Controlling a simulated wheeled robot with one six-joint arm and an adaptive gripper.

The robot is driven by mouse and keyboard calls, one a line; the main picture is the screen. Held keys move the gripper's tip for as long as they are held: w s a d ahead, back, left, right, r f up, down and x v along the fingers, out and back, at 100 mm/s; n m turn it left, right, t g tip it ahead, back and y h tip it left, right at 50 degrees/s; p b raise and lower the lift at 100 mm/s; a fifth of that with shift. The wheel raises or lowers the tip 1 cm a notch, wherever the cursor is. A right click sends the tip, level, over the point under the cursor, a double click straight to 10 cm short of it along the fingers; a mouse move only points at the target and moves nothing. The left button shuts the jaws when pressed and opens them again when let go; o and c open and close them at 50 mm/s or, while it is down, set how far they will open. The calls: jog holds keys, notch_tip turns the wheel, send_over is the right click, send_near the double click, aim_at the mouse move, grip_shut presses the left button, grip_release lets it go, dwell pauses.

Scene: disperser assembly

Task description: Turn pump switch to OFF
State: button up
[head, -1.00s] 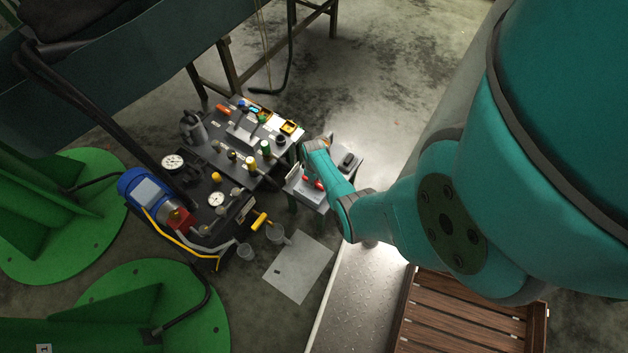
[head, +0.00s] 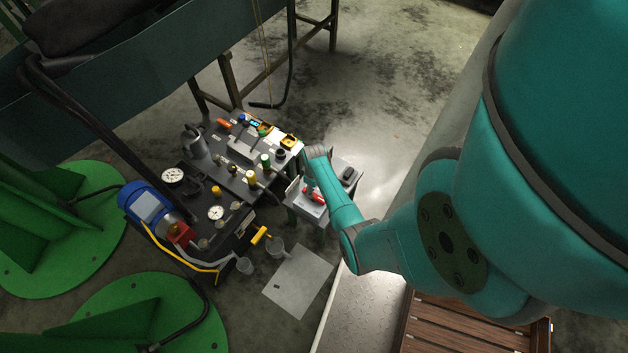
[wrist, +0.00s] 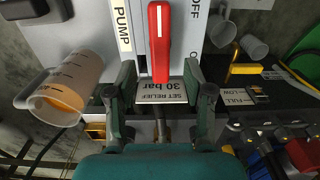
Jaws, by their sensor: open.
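The pump switch has a red handle (wrist: 160,40) with a white line on it, pointing straight up and down in the wrist view. A PUMP label (wrist: 122,25) lies to its left and an OFF label (wrist: 190,14) to its upper right. My gripper (wrist: 158,82) is open, its two dark green fingers on either side of the handle's lower end. A gap shows on both sides, and depth to the handle is unclear. In the head view, red parts (head: 312,194) show on the small grey stand below my wrist; the fingers are hidden there.
A measuring cup with orange liquid (wrist: 70,92) is left of the fingers. A SET RELIEF 30 bar label (wrist: 160,93) sits below the handle. The crowded pump table (head: 232,180) stands left of the stand.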

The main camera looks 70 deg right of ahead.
aim_at(314, 195)
notch_tip(314, 195, up, 7)
jog(key=shift+f, duration=0.2)
dwell(0.6)
jog(key=a+f+t+h, duration=0.2)
jog(key=a, duration=1.1)
jog(key=s+a+r+n+t+h, duration=0.1)
jog(key=s+a+r+t, duration=0.15)
jog(key=a, duration=0.35)
jog(key=s+a+r+t, duration=0.2)
jog(key=s+a+r, duration=0.1)
jog(key=a, duration=0.3)
jog(key=s+a+r+t+y, duration=0.1)
jog(key=s+a+r, duration=0.3)
jog(key=r, duration=0.7)
jog(key=s+a+r+n+t+y, duration=0.1)
jog(key=s+a+r+t, duration=0.2)
jog(key=r, duration=0.8)
jog(key=s+a+r+t+y, duration=0.1)
jog(key=s+a+r+t, duration=0.3)
jog(key=r, duration=0.7)
jog(key=shift+s+a+r+n, duration=0.3)
jog(key=shift+a+r, duration=0.1)
jog(key=shift+a, duration=0.05)
